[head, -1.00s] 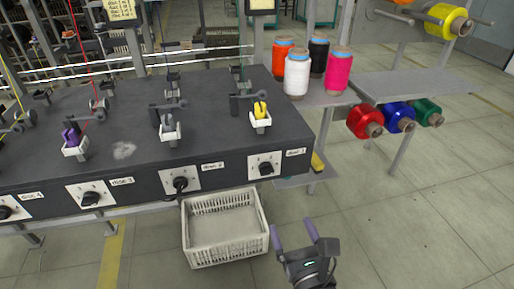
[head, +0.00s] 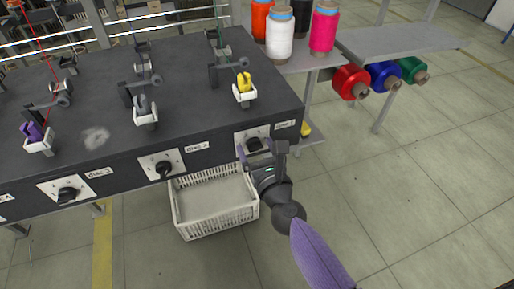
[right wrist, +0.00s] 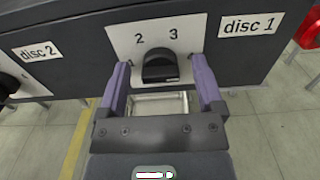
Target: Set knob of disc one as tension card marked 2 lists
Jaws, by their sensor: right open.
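The black knob of disc one (right wrist: 160,68) sits on a white plate (right wrist: 190,30) with the numbers 2 and 3 visible above it in the right wrist view. The "disc 1" label (right wrist: 249,25) is to its right. In the head view the knob (head: 254,144) shows just beyond my right gripper (head: 263,150). My right gripper is open, its two purple fingers (right wrist: 160,82) on either side of the knob and apart from it. The lower part of the plate is hidden by the gripper. My left gripper is not in view. No readable tension card shows now.
A white crate (head: 225,221) stands below the machine front. The disc two knob (head: 164,169) is to the left. Thread cones (head: 280,35) stand on a shelf at the back right, with colored spools (head: 351,82) below. The floor at right is clear.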

